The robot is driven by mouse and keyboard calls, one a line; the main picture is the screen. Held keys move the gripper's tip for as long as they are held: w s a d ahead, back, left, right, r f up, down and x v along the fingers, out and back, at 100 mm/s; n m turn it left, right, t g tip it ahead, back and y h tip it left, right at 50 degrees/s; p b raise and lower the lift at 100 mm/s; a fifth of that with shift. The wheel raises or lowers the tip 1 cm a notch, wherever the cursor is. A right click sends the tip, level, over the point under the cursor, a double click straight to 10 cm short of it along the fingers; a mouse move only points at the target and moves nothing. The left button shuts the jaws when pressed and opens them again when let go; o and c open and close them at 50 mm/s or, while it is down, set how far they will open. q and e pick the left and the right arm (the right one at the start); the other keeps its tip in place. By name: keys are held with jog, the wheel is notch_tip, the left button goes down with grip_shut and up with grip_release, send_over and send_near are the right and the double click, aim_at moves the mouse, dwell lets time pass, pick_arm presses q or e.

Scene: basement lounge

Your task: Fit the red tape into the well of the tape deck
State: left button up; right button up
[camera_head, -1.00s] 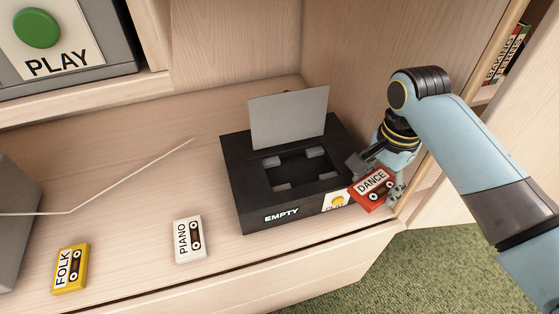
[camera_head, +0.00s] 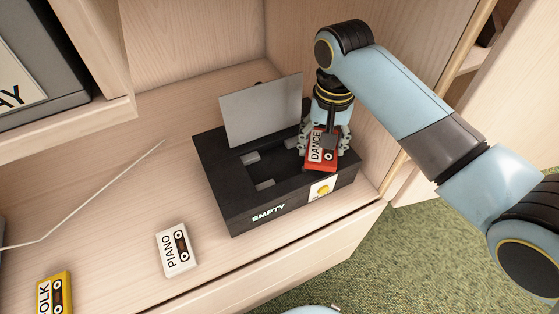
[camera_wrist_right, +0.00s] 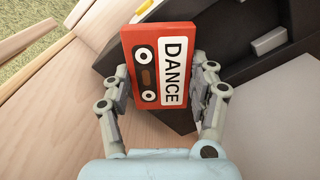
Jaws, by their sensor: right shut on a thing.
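The red tape (camera_head: 321,157), labelled DANCE, is held in my right gripper (camera_head: 324,143) above the right part of the tape deck. It also shows in the right wrist view (camera_wrist_right: 158,66), between the two fingers of the right gripper (camera_wrist_right: 160,88). The black tape deck (camera_head: 240,208) stands on the shelf, its grey lid (camera_head: 262,112) raised and its front marked EMPTY. The open well (camera_head: 268,165) shows light grey blocks at its edges; its right side is hidden behind the tape and gripper. My left gripper is not in view.
A white PIANO tape (camera_head: 177,250) lies left of the deck, and a yellow tape (camera_head: 54,293) lies at the lower left, partly cut off. A thin pale cord (camera_head: 95,200) crosses the shelf. A wooden side wall (camera_head: 400,60) stands close on the right.

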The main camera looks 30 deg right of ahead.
jog(key=s+r+n+p, duration=0.1)
jog(key=r+n+p, duration=0.1)
jog(key=s+r+n+p, duration=0.1)
jog(key=r+n+p, duration=0.1)
jog(key=s+r+n+p, duration=0.2)
jog(key=n, duration=0.1)
jog(key=shift+r+p, duration=0.2)
jog(key=shift+p, duration=0.2)
jog(key=shift+s+a, duration=0.1)
jog(key=shift+s, duration=0.2)
jog(key=shift+w+a+f, duration=0.1)
jog(key=shift+a+f, duration=0.05)
jog(key=shift+f, duration=0.05)
jog(key=b, duration=0.3)
send_over(281, 166)
notch_tip(281, 166, down, 7)
jog(key=shift+r, duration=0.1)
jog(key=shift+w+f+b, duration=0.1)
jog(key=shift+f+b, duration=0.4)
jog(key=shift+f, duration=1.5)
jog(key=o, duration=1.2)
jog(key=shift+f, duration=0.15)
jog(key=shift+c, duration=0.2)
